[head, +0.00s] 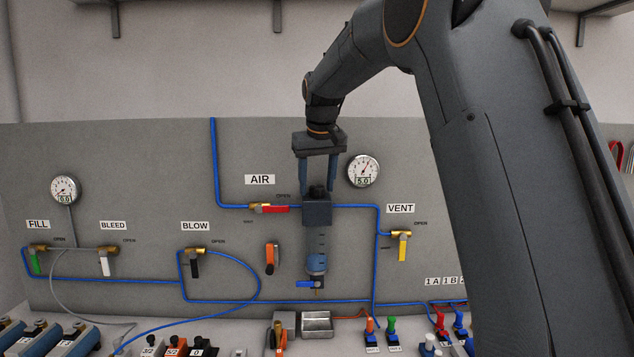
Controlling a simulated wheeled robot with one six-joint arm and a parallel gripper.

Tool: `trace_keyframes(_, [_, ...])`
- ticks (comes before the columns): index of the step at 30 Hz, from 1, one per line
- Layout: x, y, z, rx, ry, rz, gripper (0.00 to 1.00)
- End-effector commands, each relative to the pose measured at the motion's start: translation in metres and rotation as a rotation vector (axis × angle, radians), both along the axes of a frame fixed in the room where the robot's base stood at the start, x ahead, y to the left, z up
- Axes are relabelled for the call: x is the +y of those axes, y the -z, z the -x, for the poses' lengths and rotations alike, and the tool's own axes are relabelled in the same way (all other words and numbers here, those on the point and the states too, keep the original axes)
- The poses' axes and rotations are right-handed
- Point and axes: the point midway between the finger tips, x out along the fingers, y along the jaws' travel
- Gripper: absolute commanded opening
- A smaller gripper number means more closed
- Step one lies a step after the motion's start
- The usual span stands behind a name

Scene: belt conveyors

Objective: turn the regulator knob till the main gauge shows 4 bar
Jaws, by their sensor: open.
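The regulator (317,213) is a dark block with a clear bowl below it, in the blue air line on the grey panel. Its dark knob (318,192) stands on top. My gripper (318,185) points down from above, with its two fingers apart on either side of the knob. I cannot tell whether they touch it.
A second gauge (65,189) hangs at the far left. A red-handled AIR valve (274,209) is left of the regulator, and a yellow-handled VENT valve (403,247) is right of it. An orange handle (272,257) is close by. My arm hides the panel's right part.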

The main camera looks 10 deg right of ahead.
Motion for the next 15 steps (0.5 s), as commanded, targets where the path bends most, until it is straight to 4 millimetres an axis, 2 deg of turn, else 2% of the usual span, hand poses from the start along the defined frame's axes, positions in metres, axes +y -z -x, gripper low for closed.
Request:
trace_keyframes(3, [0.0,0.0002,0.0,0.0,0.0,0.0,0.5])
trace_keyframes(4, [0.0,0.0002,0.0,0.0,0.0,0.0,0.46])
trace_keyframes(11, [0.0,0.0,0.0001,0.0,0.0,0.0,0.09])
trace_keyframes(15, [-0.0003,0.0,0.0002,0.0,-0.004,0.0,0.09])
